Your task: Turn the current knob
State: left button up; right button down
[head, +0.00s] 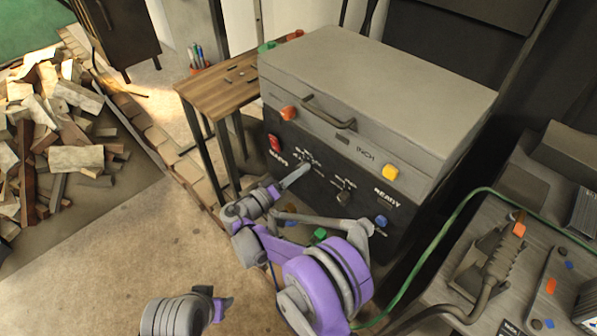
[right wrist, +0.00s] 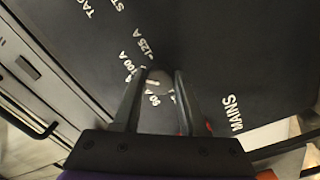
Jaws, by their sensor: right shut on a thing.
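The grey machine box (head: 375,90) has a dark front panel (head: 365,172) with white lettering. In the right wrist view, the current knob (right wrist: 160,84) is a round grey knob, ringed by white marks such as 100 A and 125 A. My right gripper (head: 303,172) reaches the panel from the front left. In the right wrist view, its two dark fingers (right wrist: 158,94) are shut on the knob, one on each side. The fingers hide part of the knob and scale. My left gripper (head: 222,305) is low in the head view, away from the panel; its jaw opening is unclear.
The panel also carries a red switch (head: 274,142), a second knob (head: 343,197), a yellow lamp (head: 390,173) and a blue button (head: 381,220). A wooden side table (head: 222,88) stands left of the box. A green cable (head: 440,235) runs at right.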

jog(key=shift+r, duration=0.1)
dwell(0.4)
jog(key=shift+c, duration=2.2)
grip_release()
jog(key=v, duration=1)
jog(key=shift+s+a, duration=0.25)
jog(key=shift+a, duration=0.1)
